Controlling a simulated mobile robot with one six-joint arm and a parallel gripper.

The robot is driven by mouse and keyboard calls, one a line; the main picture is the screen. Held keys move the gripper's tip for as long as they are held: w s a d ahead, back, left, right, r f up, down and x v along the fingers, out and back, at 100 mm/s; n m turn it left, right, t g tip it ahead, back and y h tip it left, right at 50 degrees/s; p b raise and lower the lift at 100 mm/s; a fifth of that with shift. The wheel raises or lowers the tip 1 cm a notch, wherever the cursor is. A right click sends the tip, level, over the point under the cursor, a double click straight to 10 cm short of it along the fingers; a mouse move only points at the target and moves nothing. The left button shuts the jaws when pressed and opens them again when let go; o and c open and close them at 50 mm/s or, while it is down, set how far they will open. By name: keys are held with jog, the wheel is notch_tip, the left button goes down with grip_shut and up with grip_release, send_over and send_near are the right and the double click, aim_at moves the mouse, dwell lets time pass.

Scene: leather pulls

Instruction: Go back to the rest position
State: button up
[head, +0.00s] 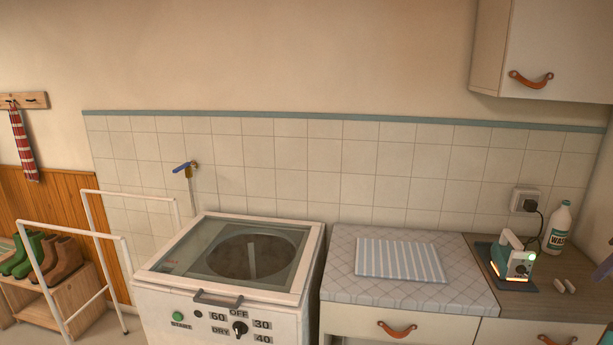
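My gripper does not show clearly in the head view, so I cannot see its fingers or anything in them. A small dark purple shape (604,269) is cut off by the right edge, and I cannot tell what it is. The top-loading washing machine (318,262) stands in the middle with its glass lid down. The drawer (365,325) and the wall cabinet (550,45), both with brown leather pulls, look closed.
A folded striped cloth (400,260) lies on the padded worktop. An iron (513,258) with an orange glow stands on a dark mat, near a white bottle (557,228) and wall socket. A white rack (108,235) and a boot bench (60,300) are left.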

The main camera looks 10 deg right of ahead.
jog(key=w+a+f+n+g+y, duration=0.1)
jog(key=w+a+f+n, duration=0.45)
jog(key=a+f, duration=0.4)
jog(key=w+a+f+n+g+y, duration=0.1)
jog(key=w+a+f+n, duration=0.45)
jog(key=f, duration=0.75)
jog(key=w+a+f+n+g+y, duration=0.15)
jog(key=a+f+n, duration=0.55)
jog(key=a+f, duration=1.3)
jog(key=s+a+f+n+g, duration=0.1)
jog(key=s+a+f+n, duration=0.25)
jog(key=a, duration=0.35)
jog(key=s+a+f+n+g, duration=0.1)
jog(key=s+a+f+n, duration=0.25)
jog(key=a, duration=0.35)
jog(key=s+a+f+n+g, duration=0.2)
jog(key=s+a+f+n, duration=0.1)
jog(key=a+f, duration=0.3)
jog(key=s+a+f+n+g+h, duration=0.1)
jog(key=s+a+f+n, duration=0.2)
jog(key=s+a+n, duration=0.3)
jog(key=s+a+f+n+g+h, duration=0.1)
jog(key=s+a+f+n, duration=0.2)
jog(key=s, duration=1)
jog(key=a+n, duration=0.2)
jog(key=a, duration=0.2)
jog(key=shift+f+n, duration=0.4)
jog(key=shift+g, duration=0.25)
